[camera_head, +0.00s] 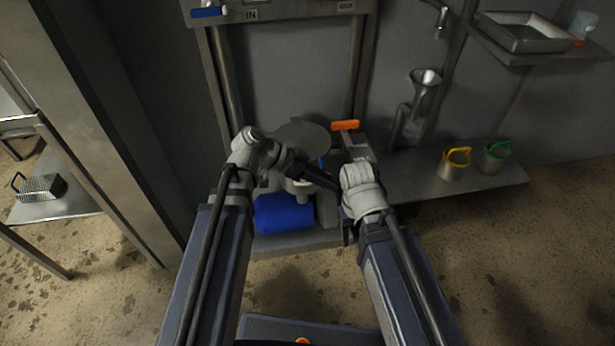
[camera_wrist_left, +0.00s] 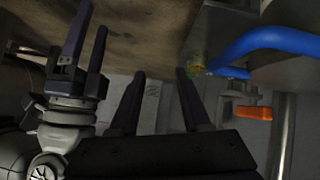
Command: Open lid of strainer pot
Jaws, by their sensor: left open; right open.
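A grey round disc (camera_head: 303,137), which looks like the pot's lid, lies flat at the middle of the steel frame. A blue handle (camera_head: 320,163) shows beside it, largely hidden by my arm. In the left wrist view, a curved blue handle (camera_wrist_left: 265,42) sits at the right, apart from my fingers. My left gripper (camera_head: 322,179) reaches right across the front of the pot; its open, empty fingers also show in the left wrist view (camera_wrist_left: 160,75). My right gripper (camera_wrist_left: 94,15) is open and empty at the upper left there; its fingers are mostly hidden in the head view.
A blue cylinder (camera_head: 285,212) lies below the arms. An orange handle (camera_head: 345,126) sticks out behind my right wrist. At right, a yellow-handled pot (camera_head: 454,163) and a green-handled pot (camera_head: 495,156) stand on a low shelf. A metal post stands at left.

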